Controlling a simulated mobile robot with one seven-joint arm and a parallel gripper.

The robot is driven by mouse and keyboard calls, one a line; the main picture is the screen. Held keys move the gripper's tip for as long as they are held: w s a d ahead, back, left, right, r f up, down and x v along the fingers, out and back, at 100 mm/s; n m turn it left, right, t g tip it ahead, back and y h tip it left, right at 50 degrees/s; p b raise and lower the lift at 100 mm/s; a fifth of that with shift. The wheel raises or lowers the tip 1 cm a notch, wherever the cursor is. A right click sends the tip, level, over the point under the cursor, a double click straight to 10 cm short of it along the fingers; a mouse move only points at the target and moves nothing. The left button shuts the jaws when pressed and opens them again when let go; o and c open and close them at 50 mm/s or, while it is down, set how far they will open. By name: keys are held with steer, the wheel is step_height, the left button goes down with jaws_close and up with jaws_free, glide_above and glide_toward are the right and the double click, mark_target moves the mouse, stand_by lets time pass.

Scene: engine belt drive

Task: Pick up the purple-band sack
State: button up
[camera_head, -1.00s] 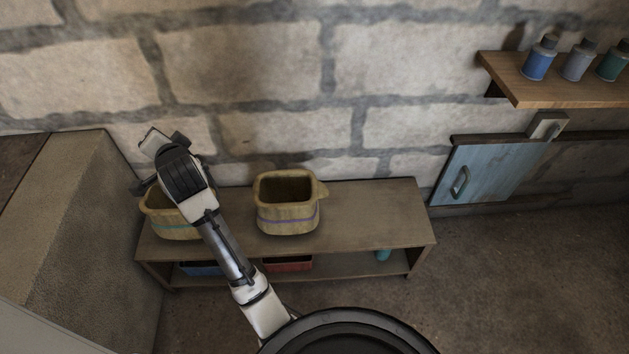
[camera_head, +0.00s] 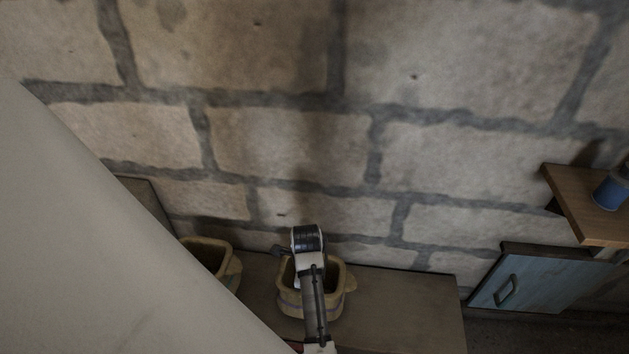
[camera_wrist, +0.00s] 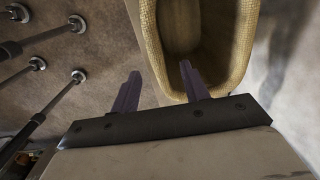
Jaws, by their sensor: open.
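The purple-band sack (camera_head: 288,300) is a tan, open-topped woven sack standing on the low wooden bench (camera_head: 410,305). My arm crosses in front of it in the head view and hides its middle. The wrist view shows the sack's woven rim (camera_wrist: 150,45) and open mouth close ahead. My gripper (camera_wrist: 160,86) is open with nothing held. In that view the left finger lies outside the sack's left rim, and the right finger overlaps its near rim. I cannot tell the depth or whether either touches.
A second tan sack (camera_head: 205,252) stands left on the bench, partly covered by a large pale surface (camera_head: 90,260). A stone wall rises behind. The bench's right part is clear. A wooden shelf (camera_head: 585,205) and blue door (camera_head: 515,285) are at right.

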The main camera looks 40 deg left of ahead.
step_height(320, 180, down, 4)
steer(key=shift+f, duration=0.1)
steer(key=f, duration=0.2)
steer(key=f+p, duration=0.1)
steer(key=f, duration=0.2)
steer(key=shift+s+a, duration=0.1)
steer(key=shift+s, duration=0.1)
jaws_close()
